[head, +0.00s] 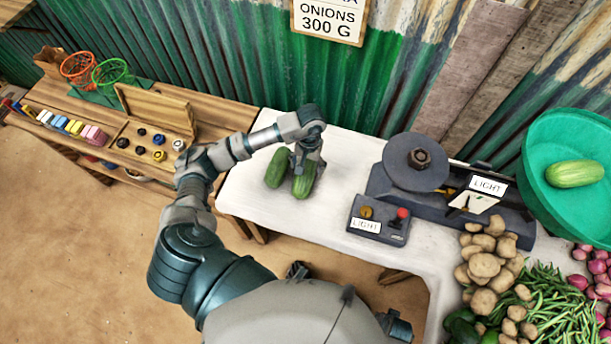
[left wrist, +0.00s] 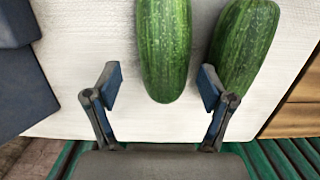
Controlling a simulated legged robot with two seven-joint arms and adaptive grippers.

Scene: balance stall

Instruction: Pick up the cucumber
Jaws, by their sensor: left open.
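Two green cucumbers lie side by side on the white table (head: 257,202). The left cucumber (head: 277,168) is clear of my gripper in the head view. The right cucumber (head: 304,181) is under my left gripper (head: 304,168), which partly covers it. In the left wrist view one cucumber (left wrist: 165,50) reaches down between the open fingers of my left gripper (left wrist: 159,90), with a gap to each side. The other cucumber (left wrist: 243,45) lies just outside the right finger. A third cucumber (head: 575,174) sits in the green pan (head: 537,190) at the right. My right gripper does not show clearly.
A dark balance scale (head: 419,172) with a "LIGHT" sign and a small button box (head: 380,221) stand right of the cucumbers. Potatoes (head: 484,265), green beans (head: 550,308) and onions lie at lower right. A wooden bench (head: 222,116) with weights is at left.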

